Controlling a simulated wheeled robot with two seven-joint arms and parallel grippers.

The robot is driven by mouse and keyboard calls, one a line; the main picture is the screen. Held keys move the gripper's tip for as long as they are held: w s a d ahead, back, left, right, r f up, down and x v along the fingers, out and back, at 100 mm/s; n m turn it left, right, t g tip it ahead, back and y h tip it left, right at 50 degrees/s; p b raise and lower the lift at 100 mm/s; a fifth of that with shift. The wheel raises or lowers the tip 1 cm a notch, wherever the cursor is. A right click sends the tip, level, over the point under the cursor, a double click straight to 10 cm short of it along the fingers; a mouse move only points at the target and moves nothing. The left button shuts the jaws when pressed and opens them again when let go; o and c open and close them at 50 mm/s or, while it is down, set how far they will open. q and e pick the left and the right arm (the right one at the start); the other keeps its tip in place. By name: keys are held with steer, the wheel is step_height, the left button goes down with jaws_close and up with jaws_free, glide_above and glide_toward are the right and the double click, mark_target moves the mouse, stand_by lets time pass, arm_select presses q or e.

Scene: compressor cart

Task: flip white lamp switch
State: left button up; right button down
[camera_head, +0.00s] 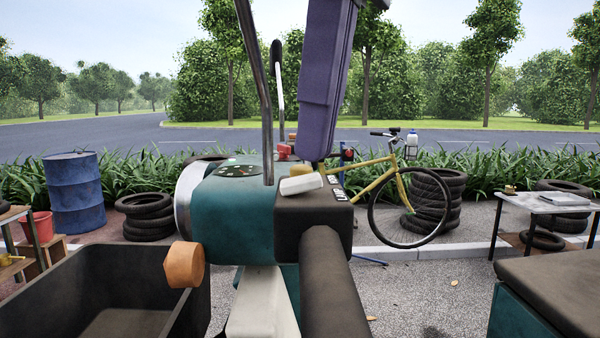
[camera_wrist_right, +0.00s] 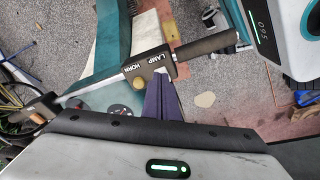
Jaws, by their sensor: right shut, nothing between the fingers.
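The white lamp switch (camera_head: 300,185) is a small white rocker on top of the black switch box (camera_head: 312,210) on the teal cart's handlebar. In the right wrist view the box (camera_wrist_right: 148,66) carries the words LAMP and HORN, with a yellow button (camera_wrist_right: 137,83) beside HORN. In that view the white switch is mostly hidden at the fingertips. My right gripper (camera_head: 312,157) comes down from above with its purple fingers shut and empty. Its tips (camera_wrist_right: 159,78) are close to the white switch; I cannot tell whether they touch. My left gripper is not in view.
A dark grip (camera_head: 332,290) runs from the box toward me. A metal rod (camera_head: 256,80) rises left of the fingers. A yellow bicycle (camera_head: 400,200) and tyres stand behind.

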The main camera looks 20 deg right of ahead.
mark_target(318, 174)
steer(key=shift+f+b, duration=0.5)
steer(key=shift+f, duration=0.25)
step_height(318, 174, up, 3)
steer(key=p, duration=0.3)
steer(key=shift+r, duration=0.2)
step_height(318, 174, up, 4)
steer(key=shift+f, duration=0.15)
stand_by(0.4)
